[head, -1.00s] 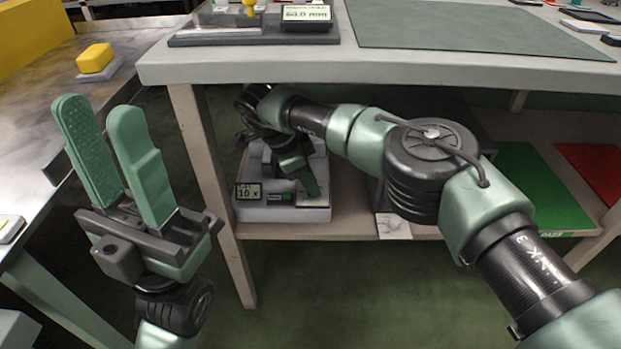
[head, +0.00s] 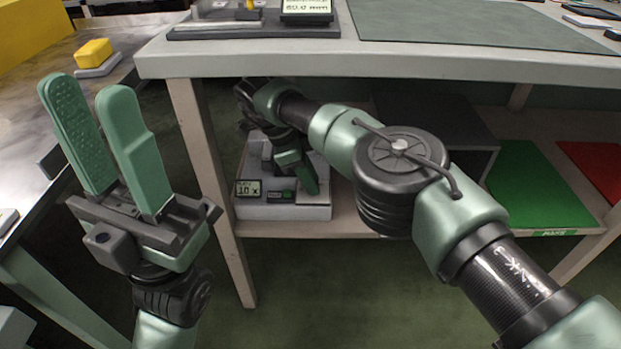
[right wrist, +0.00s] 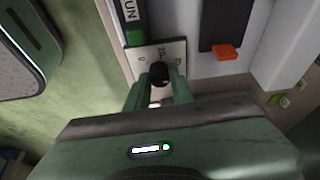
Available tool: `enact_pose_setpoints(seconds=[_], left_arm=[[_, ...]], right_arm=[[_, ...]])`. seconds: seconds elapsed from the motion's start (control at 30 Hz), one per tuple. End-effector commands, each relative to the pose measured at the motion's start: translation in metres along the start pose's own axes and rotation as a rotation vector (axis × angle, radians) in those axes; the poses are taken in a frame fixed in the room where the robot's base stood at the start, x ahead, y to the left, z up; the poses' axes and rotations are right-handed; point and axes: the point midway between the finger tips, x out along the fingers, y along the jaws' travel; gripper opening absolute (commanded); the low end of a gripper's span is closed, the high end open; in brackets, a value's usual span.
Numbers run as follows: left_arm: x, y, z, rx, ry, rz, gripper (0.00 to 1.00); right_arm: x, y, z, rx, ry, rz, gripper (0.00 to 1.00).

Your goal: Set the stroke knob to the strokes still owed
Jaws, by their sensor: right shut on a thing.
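The grey stroke device (head: 285,212) stands on the lower shelf under the bench. Its small display (head: 249,188) reads "10 x", with a green-lit label beside it. The black stroke knob (right wrist: 159,71) sits on a pale dial plate (right wrist: 146,54) in the right wrist view, where a "RUN" label is partly seen. In the head view my fingers hide the knob. My right gripper (right wrist: 157,90) is shut on the knob, one green finger on each side; it also shows over the device in the head view (head: 311,184). My left gripper (head: 85,85) is open and empty, left of the bench leg.
The bench top (head: 400,66) overhangs the shelf closely above my right arm. A bench leg (head: 205,160) stands left of the device. A dark box (head: 440,125) and a green mat (head: 540,185) lie right on the shelf. An orange switch (right wrist: 226,52) is near the knob.

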Motion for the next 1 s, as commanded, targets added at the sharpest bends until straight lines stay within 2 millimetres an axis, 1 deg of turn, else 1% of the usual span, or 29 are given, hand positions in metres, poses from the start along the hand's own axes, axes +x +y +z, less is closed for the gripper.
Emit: enact_pose_setpoints(seconds=[0.03, 0.07, 0.1, 0.67, 0.87, 1.0], left_arm=[[0.000, 0.000, 0.000, 0.000, 0.000, -0.001, 0.36], [0.000, 0.000, 0.000, 0.000, 0.000, -0.001, 0.36], [0.000, 0.000, 0.000, 0.000, 0.000, -0.001, 0.36], [0.001, -0.001, 0.001, 0.002, -0.004, -0.005, 0.36], [0.007, -0.001, 0.001, 0.001, -0.004, -0.003, 0.36], [0.011, -0.001, 0.000, 0.001, -0.004, -0.003, 0.36]], right_arm=[[0.000, 0.001, 0.002, -0.003, -0.002, 0.002, 0.31], [0.000, 0.001, 0.002, -0.003, -0.002, 0.002, 0.40], [0.000, 0.001, 0.001, -0.003, -0.002, 0.002, 0.45], [0.000, 0.000, -0.001, -0.013, -0.001, -0.005, 0.45], [-0.002, 0.001, -0.001, -0.092, 0.000, -0.036, 0.45], [-0.001, 0.002, -0.001, -0.194, 0.000, -0.079, 0.45]])
